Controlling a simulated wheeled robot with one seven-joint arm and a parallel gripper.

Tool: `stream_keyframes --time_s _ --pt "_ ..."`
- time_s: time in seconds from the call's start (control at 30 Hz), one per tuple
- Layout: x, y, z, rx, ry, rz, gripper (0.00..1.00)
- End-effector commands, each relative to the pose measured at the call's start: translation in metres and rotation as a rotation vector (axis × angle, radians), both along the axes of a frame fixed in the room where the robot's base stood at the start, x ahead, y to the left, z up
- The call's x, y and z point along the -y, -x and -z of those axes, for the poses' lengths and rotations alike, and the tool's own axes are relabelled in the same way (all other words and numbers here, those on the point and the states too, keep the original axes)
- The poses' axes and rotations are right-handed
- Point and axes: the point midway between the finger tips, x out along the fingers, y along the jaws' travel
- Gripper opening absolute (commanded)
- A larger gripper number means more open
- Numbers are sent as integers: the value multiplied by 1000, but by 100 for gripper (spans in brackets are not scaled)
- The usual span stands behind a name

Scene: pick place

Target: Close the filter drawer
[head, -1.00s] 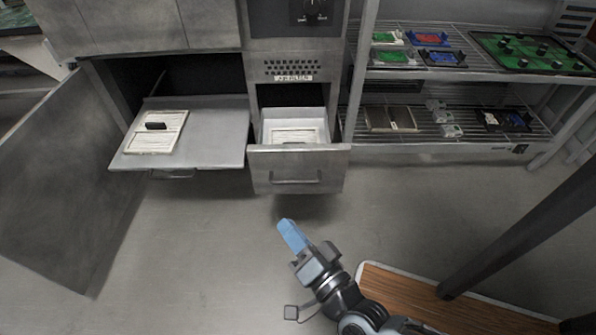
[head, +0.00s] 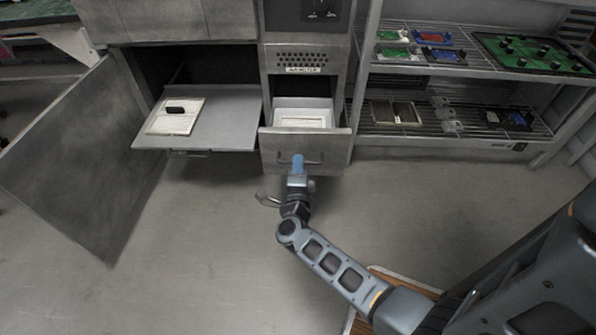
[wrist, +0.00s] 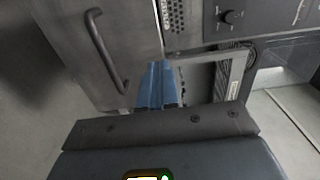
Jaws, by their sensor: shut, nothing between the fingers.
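The filter drawer (head: 272,146) is pulled out of the cabinet column in the head view, with a pale framed filter (head: 303,122) inside it. Its grey front has a bar handle (head: 313,161). My gripper (head: 298,160) has its blue fingers together and empty, in front of the drawer front by the handle. In the wrist view my gripper (wrist: 158,82) points toward a metal front with a bar handle (wrist: 104,48), which lies left of the fingers. Whether the fingertips touch the drawer front cannot be told.
Left of the drawer, a pulled-out tray (head: 235,125) holds a cream panel (head: 176,117) with a black handle. An open cabinet door (head: 80,160) stands at far left. A wire shelf (head: 455,130) with several parts stands right. The floor (head: 200,240) in front is clear.

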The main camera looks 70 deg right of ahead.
Motion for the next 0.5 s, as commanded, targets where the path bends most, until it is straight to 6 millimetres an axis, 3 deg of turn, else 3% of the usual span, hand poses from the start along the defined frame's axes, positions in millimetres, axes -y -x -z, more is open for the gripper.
stream_keyframes --time_s 0.3,0.5 --pt "58 -24 1 1 2 1 0" --pt "79 -32 1 -1 1 0 0"
